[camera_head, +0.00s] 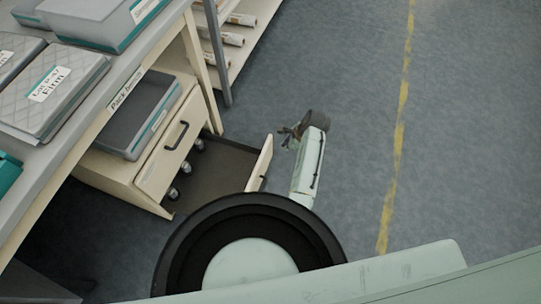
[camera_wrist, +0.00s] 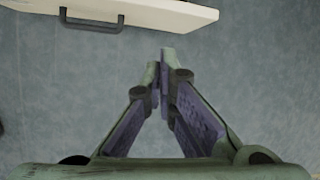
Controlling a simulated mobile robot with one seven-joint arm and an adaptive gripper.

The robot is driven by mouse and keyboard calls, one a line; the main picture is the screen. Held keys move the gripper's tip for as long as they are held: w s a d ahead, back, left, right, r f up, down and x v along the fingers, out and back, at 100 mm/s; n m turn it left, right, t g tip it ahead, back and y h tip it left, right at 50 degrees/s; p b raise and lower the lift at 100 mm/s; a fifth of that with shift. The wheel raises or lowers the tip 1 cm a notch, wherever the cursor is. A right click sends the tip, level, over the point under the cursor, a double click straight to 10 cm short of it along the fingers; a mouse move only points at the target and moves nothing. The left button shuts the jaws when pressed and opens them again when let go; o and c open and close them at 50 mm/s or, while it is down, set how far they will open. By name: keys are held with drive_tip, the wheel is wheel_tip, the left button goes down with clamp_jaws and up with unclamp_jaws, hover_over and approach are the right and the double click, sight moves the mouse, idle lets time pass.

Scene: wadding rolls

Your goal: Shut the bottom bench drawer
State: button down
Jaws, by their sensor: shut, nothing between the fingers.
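The bottom bench drawer (camera_head: 228,160) stands pulled out from the cream drawer unit under the bench, with a dark inside. Its cream front panel (camera_head: 260,165) faces right in the head view. In the wrist view the drawer front (camera_wrist: 165,12) crosses the top, with its dark bar handle (camera_wrist: 92,22). My gripper (camera_head: 288,134) is just right of the drawer front in the head view, apart from it. In the wrist view my gripper (camera_wrist: 160,62) has its fingertips together, empty, below the panel with floor between. My arm hides part of the drawer's near end.
An upper drawer with a handle (camera_head: 177,136) is shut. Packs (camera_head: 52,85) lie on the bench top. A shelf rack (camera_head: 232,40) with rolls stands behind. The floor (camera_head: 350,90) to the right is clear.

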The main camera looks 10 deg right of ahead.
drive_tip(key=a+f+m+b, duration=0.1)
drive_tip(key=a+f+b, duration=0.2)
drive_tip(key=f+b, duration=0.3)
drive_tip(key=w+a+f+b, duration=0.1)
drive_tip(key=a+f+b, duration=0.2)
drive_tip(key=f+b, duration=0.3)
drive_tip(key=shift+a+m+g+y+b, duration=0.25)
drive_tip(key=shift+m+g+y+b, duration=0.05)
drive_tip(key=shift+m+y+b, duration=0.1)
drive_tip(key=shift+w+a, duration=0.1)
drive_tip(key=shift+a, duration=0.05)
drive_tip(key=w+a+b, duration=0.1)
drive_tip(key=w+a, duration=0.6)
drive_tip(key=a, duration=0.5)
drive_tip(key=w+a+b, duration=0.2)
drive_tip(key=w+a, duration=0.4)
drive_tip(key=a, duration=0.5)
drive_tip(key=shift+w+a, duration=0.4)
drive_tip(key=shift+d+r, duration=0.1)
drive_tip(key=shift+d, duration=0.05)
